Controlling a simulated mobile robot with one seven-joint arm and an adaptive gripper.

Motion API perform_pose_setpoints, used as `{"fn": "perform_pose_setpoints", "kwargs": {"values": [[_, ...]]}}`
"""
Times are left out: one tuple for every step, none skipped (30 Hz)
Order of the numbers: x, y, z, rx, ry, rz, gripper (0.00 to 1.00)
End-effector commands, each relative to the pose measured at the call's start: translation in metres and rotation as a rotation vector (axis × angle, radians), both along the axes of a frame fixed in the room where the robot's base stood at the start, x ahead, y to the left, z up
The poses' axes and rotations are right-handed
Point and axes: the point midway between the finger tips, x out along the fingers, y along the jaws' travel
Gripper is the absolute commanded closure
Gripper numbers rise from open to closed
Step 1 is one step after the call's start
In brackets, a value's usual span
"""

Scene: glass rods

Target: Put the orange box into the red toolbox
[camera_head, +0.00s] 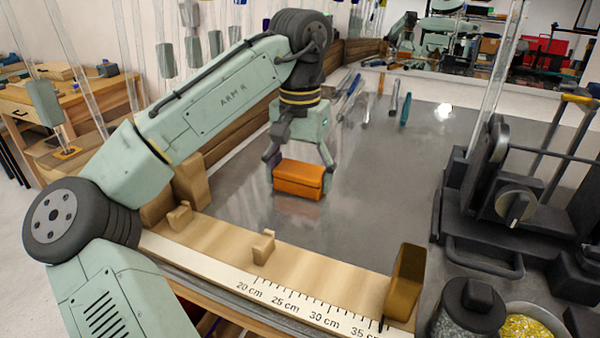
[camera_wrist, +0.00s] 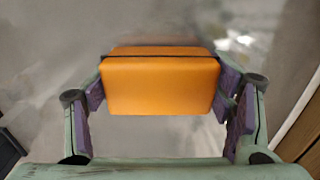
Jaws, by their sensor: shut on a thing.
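The orange box (camera_head: 298,181) is a small block with a dark seam near its top edge. My gripper (camera_head: 300,170) comes down from above with one finger at each end of the box, shut on it. In the wrist view the orange box (camera_wrist: 160,86) sits level between the purple finger pads. Whether it touches the grey table or hangs just above it is hard to tell. A red shape (camera_head: 545,52) shows in the far background at upper right; I cannot tell if it is the red toolbox.
A wooden ruler ledge (camera_head: 290,272) with upright pegs runs along the table's front. Several tools (camera_head: 394,98) lie at the back. A black machine with a knob (camera_head: 515,203) stands at right, near a dark lidded jar (camera_head: 468,308). The grey tabletop (camera_head: 385,180) right of the box is clear.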

Motion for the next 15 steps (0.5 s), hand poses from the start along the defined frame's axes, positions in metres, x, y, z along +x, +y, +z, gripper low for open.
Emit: {"fn": "perform_pose_setpoints", "kwargs": {"values": [[0.0,0.0,0.0004,0.0,0.0,0.0,0.61],[0.0,0.0,0.0004,0.0,0.0,0.0,0.61],[0.0,-0.0001,0.0004,0.0,0.0,0.0,0.61],[0.0,0.0,0.0002,0.0,0.0,0.0,0.61],[0.0,0.0,-0.0003,0.0,0.0,0.0,0.61],[0.0,0.0,-0.0015,0.0,0.0,-0.001,0.61],[0.0,-0.0001,-0.0026,0.0,0.0,-0.001,0.61],[-0.0001,-0.0001,-0.0035,0.0,0.001,-0.001,0.61],[-0.0001,0.0,-0.0029,0.0,0.0,-0.001,0.23],[0.0,0.0,-0.0029,0.0,0.001,-0.001,0.21],[-0.0001,0.0,-0.0029,0.0,0.001,-0.001,0.19],[0.0,0.0,-0.0029,0.0,0.001,-0.001,0.16],[0.0,0.0,-0.0028,0.0,0.001,-0.001,0.14],[0.0,0.0,-0.0028,0.0,0.001,-0.001,0.12],[0.0,0.0,-0.0028,0.0,0.001,-0.001,0.1]]}}
